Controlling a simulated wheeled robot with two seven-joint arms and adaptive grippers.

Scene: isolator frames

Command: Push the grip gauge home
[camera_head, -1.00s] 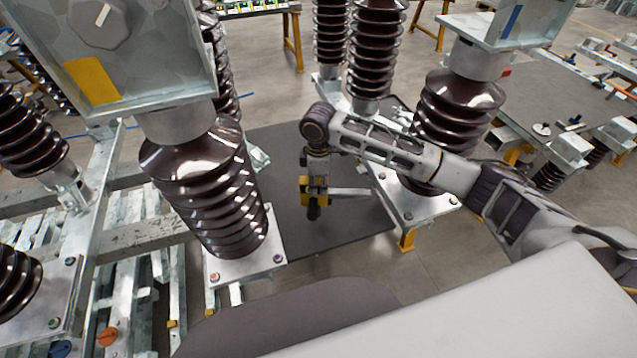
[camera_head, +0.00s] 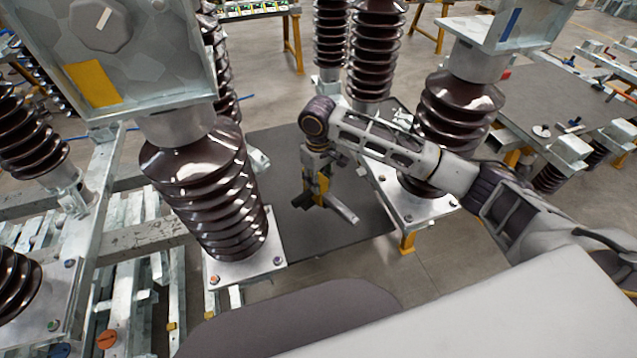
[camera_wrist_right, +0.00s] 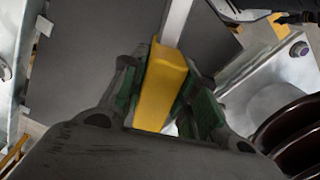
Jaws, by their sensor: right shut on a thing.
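The grip gauge, a yellow block (camera_wrist_right: 163,88) with a pale metal bar (camera_wrist_right: 176,22), is held in my right gripper. In the right wrist view the green-padded fingers of the right gripper (camera_wrist_right: 165,97) close on both sides of the yellow block. The bar runs away from the fingers toward the top edge. In the head view my right gripper (camera_head: 318,188) hangs above the dark mat, between the two near insulator columns. The bar of the grip gauge (camera_head: 342,208) points down and right, apart from both columns. My left gripper is not in view.
A large ribbed brown insulator (camera_head: 205,195) stands left on a bolted metal plate (camera_head: 245,268). Another insulator (camera_head: 455,115) stands right, on its own plate (camera_head: 415,205). Grey metal boxes top both. The dark mat (camera_head: 300,240) between them is clear. A workbench stands far right.

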